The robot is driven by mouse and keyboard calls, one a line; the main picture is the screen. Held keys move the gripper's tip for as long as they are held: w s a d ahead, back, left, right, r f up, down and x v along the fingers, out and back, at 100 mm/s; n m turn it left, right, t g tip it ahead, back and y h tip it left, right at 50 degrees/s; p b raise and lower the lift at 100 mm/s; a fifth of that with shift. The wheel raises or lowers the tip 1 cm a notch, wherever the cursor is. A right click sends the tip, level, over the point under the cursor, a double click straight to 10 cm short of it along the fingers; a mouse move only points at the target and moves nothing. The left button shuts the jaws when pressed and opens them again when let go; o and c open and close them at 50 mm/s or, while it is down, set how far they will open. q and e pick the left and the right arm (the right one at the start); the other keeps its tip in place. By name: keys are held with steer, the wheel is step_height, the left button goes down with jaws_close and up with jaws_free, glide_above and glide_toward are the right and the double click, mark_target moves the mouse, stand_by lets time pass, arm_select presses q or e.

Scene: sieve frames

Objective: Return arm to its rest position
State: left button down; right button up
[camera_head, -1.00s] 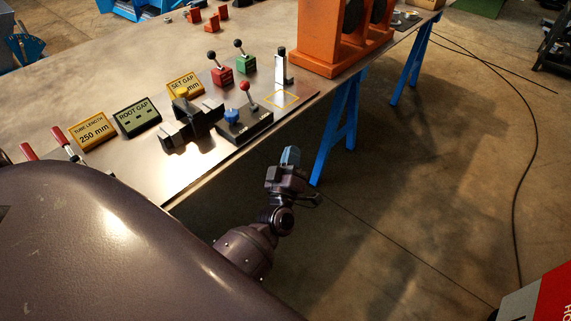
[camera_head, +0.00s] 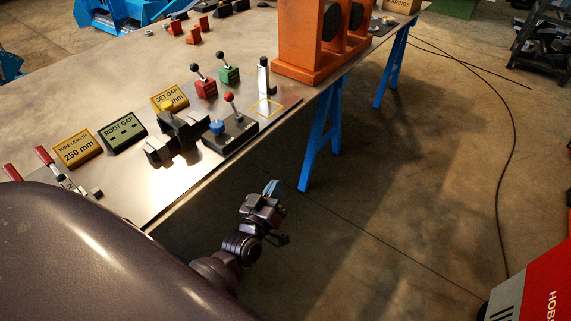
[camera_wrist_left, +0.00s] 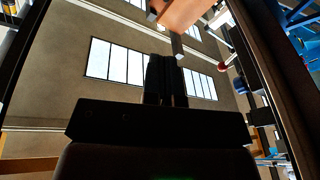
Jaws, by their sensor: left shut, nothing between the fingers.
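My left gripper (camera_head: 271,188) is in the head view, beside the front edge of the table and over open floor. Its dark arm comes in from the lower left, partly hidden by my large rounded dark body part. In the left wrist view the two dark fingers (camera_wrist_left: 165,68) stand together, shut with nothing between them. The gripper is apart from the table and touches nothing that I can see. My right gripper is not in view.
The metal table (camera_head: 110,60) carries a black clamp (camera_head: 175,140), a control box with a red-knobbed lever (camera_head: 232,130), label signs (camera_head: 78,149) and an orange frame (camera_head: 300,45). Blue trestle legs (camera_head: 322,135) stand below. A red and grey machine (camera_head: 535,285) is at lower right.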

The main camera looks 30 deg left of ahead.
arm_select(q)
steer(key=shift+f, duration=0.1)
steer(key=s+f+m+g+h, duration=0.1)
steer(key=s+f+m+g, duration=0.2)
steer(key=s, duration=0.6)
steer(key=s+d+f+m+g+h, duration=0.1)
steer(key=s+f+m+g, duration=0.3)
steer(key=s, duration=0.4)
steer(key=shift+s+f+g, duration=0.35)
steer(key=shift+f+g, duration=0.45)
steer(key=shift+f, duration=0.1)
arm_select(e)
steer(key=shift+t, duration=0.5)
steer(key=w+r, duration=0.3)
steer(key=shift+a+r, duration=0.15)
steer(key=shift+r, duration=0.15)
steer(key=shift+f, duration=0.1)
arm_select(q)
steer(key=shift+s, duration=0.1)
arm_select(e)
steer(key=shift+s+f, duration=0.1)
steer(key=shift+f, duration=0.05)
